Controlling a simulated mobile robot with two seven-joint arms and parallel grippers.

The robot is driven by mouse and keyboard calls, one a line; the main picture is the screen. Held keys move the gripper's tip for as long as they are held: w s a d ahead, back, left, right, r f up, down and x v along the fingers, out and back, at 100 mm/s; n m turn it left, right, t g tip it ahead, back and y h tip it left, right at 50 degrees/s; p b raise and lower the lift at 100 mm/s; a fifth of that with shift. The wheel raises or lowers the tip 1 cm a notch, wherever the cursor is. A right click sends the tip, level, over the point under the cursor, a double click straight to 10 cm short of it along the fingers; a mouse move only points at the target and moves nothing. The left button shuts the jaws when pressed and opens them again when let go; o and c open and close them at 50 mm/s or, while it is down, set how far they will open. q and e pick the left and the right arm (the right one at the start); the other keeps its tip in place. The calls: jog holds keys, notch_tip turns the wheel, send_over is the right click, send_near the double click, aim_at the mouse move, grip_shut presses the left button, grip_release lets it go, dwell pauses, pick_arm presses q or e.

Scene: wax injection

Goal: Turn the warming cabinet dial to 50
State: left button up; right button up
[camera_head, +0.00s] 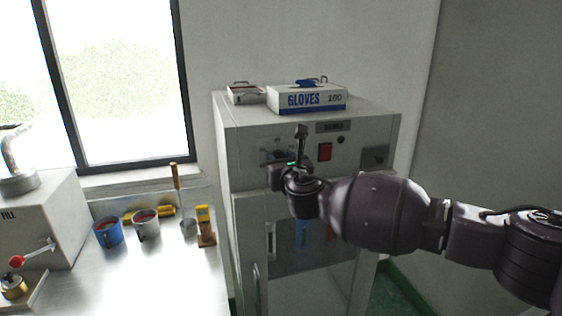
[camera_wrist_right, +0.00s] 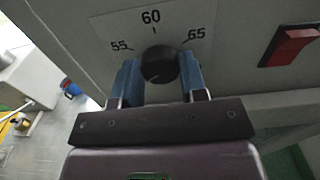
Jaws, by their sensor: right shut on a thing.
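The warming cabinet (camera_head: 286,128) stands right of the bench, its front panel facing me. In the right wrist view its black round dial (camera_wrist_right: 159,65) sits under a scale plate (camera_wrist_right: 143,24) with 55, 60 and 65 readable. My right gripper (camera_wrist_right: 160,75) is shut on the dial, a blue-padded finger on each side. The dial's pointer and any 50 mark are hidden or cannot be made out. In the head view my right gripper (camera_head: 282,172) is at the left of the panel and covers the dial. My left gripper is not in view.
A red switch (camera_head: 324,152) is on the panel; it also shows in the wrist view (camera_wrist_right: 291,46). A glove box (camera_head: 306,97) lies on the cabinet top. Mugs, including a blue one (camera_head: 108,233), stand on the bench (camera_head: 165,280) at left. A wall closes the right side.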

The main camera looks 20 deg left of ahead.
jog(key=o, duration=0.9)
jog(key=shift+b+v, duration=0.9)
jog(key=shift+v, duration=4.55)
